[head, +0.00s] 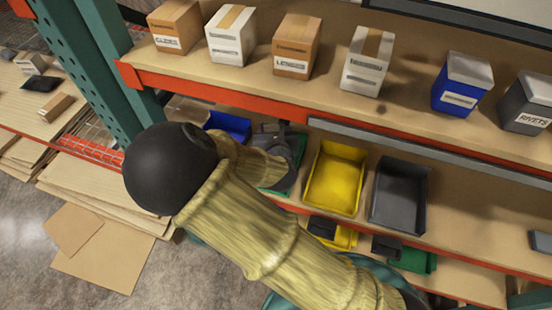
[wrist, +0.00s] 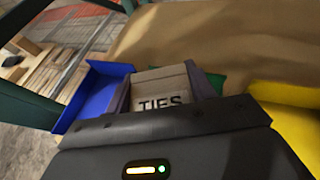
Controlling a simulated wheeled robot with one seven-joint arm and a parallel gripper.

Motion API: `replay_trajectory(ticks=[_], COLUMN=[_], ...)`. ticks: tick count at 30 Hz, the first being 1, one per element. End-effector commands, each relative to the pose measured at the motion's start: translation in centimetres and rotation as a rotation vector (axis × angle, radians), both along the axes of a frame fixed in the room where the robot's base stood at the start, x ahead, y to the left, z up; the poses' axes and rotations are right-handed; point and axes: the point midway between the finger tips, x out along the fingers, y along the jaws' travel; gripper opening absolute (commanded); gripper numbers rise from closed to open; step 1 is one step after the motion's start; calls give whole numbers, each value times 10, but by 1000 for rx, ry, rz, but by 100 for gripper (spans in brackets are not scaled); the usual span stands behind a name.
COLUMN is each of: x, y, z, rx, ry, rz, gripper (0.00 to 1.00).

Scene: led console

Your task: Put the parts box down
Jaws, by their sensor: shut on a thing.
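The parts box (wrist: 162,86), pale with a dark TIES label, shows in the wrist view between the two fingers of my gripper (wrist: 163,90). My gripper is shut on it. Its lower part is hidden by the gripper body, so I cannot tell whether it touches anything beneath. A green bin (wrist: 216,82) shows just beside and behind it. In the head view my gripper (head: 272,130) is over the middle shelf at the green bin (head: 290,180); my arm hides most of this bin and I cannot make out the held box there.
A blue bin (head: 228,125) stands left of my gripper; a yellow bin (head: 336,178) and a dark grey bin (head: 399,193) stand right. The upper shelf (head: 225,78) overhangs, carrying several boxes. A teal upright (head: 88,60) stands at left. More bins sit below.

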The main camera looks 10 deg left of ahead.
Motion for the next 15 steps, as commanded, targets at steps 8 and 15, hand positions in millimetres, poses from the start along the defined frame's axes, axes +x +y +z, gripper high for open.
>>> replay_trajectory(ticks=[8, 15], x=[0, 0], y=[0, -1], z=[-3, -34], rx=[-2, -4], ry=[1, 2], rz=[-1, -1], gripper=[30, 30])
